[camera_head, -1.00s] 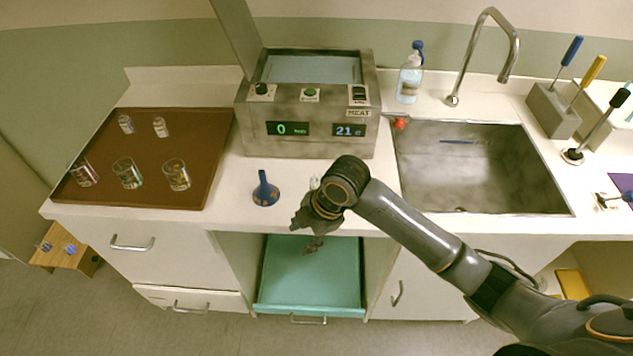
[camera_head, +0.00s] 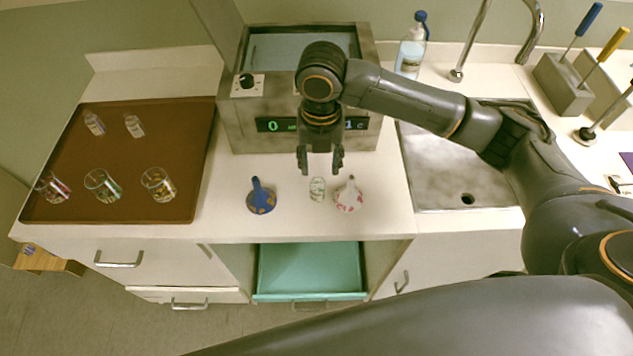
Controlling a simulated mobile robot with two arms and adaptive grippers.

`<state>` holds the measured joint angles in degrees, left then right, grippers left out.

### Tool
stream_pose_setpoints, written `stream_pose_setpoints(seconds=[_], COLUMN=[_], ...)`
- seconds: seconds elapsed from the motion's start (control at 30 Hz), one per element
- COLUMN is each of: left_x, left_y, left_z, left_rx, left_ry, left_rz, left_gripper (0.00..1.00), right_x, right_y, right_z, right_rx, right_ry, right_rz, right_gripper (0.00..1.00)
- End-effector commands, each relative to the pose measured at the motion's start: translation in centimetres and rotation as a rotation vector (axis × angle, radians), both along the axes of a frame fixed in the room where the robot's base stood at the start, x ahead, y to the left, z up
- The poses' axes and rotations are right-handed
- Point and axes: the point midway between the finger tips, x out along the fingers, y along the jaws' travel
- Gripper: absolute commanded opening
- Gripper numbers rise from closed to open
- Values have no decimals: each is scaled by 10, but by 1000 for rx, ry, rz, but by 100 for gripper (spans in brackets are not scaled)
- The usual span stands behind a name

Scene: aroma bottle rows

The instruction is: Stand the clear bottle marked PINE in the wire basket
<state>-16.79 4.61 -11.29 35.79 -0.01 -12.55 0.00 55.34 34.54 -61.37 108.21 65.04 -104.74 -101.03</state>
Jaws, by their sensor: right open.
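A small clear bottle with a green-marked label (camera_head: 317,188) stands on the counter, just in front of my right gripper (camera_head: 321,165). The gripper points down, with its fingers spread and nothing between them. Two more small clear bottles, one at the left (camera_head: 94,124) and one beside it (camera_head: 134,125), are at the back of the brown tray. The lettering on all of these is too small to read, so I cannot tell which is marked PINE. I see no wire basket in this view. My left gripper is out of view.
The brown tray (camera_head: 150,126) also bears glass beakers (camera_head: 103,186). A teal drawer (camera_head: 309,270) is open below. The sink (camera_head: 450,180) lies right; a heated bath (camera_head: 245,130) stands behind.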

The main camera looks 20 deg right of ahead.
Motion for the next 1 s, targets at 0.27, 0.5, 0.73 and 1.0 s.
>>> stream_pose_setpoints(seconds=[0.27,0.5,0.73,1.0], left_x=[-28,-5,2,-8], left_y=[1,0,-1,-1], left_z=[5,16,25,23], left_rx=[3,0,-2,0], left_ry=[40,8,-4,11], left_rz=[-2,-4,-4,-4], left_gripper=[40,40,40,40], right_x=[0,1,2,3], right_y=[0,2,3,3], right_z=[-42,-62,-94,-99], right_rx=[0,0,1,1], right_ry=[0,1,-1,-3], right_rz=[-2,-4,-3,-2], right_gripper=[46,46,46,46])
